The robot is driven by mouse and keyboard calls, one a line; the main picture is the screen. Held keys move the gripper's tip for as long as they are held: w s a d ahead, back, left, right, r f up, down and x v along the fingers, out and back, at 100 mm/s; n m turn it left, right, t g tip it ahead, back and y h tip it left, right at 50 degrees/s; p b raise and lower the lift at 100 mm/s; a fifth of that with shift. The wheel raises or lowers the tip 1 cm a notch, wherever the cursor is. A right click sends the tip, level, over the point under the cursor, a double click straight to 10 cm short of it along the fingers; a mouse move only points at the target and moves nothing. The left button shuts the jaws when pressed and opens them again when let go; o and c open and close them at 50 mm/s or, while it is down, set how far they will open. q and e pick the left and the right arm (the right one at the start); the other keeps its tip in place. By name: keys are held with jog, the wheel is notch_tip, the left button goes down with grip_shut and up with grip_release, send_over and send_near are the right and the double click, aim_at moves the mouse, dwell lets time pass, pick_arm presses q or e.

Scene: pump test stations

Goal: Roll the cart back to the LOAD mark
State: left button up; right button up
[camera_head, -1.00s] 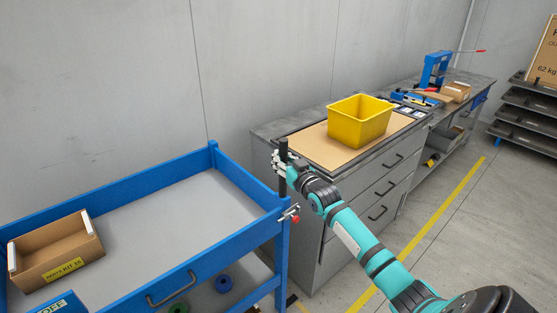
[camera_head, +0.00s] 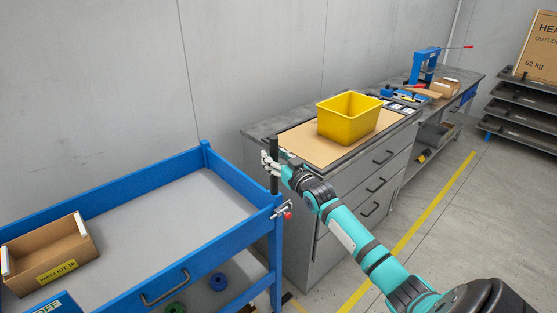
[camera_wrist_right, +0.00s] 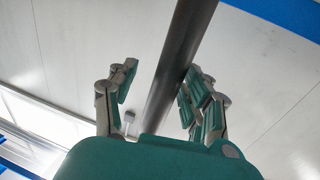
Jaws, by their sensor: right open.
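The blue cart (camera_head: 222,180) with a grey deck stands at the left in the head view. A dark upright post (camera_head: 273,178) rises at its near right corner, with a small red-tipped clamp (camera_head: 286,213) below. My right gripper (camera_head: 270,160) is at this post. In the right wrist view the post (camera_wrist_right: 178,65) runs between the open fingers (camera_wrist_right: 160,78), nearer the right-hand finger; I cannot tell whether they touch. My left gripper is out of view. I see no LOAD mark.
An open carton (camera_head: 50,255) and a blue box (camera_head: 58,304) are on the cart. Right of the cart stands a grey drawer cabinet (camera_head: 325,240) carrying a yellow bin (camera_head: 345,128). A yellow floor line (camera_head: 440,198) runs past it. Dark shelves (camera_head: 520,115) stand far right, with open floor before them.

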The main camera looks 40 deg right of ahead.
jog(key=s+a, duration=0.1)
jog(key=s, duration=1.1)
jog(key=shift+a, duration=0.15)
